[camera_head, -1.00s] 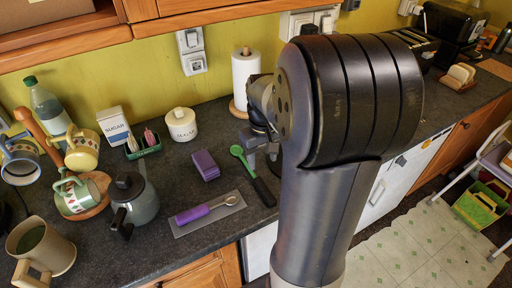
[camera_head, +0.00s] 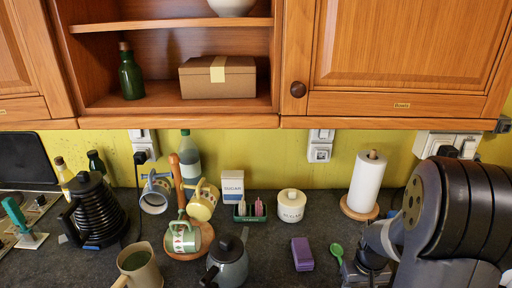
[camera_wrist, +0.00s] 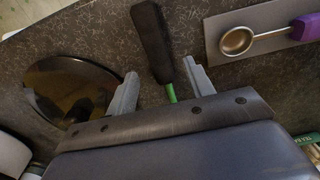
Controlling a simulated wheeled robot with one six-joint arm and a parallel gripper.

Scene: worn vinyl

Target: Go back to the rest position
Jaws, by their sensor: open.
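My gripper (camera_wrist: 160,68) is open in the wrist view, its two grey fingers spread apart. A green spoon with a black handle (camera_wrist: 152,42) shows between the fingers; nothing is visibly gripped. In the head view the spoon's green head (camera_head: 337,251) lies on the counter, left of my gripper (camera_head: 362,274). There the gripper is low at the right, partly cut off by the bottom edge, and its fingertips are hard to see.
A metal measuring spoon (camera_wrist: 237,41) with a purple handle lies on a grey mat (camera_wrist: 222,18). Wooden cupboards (camera_head: 400,60) hang above the counter.

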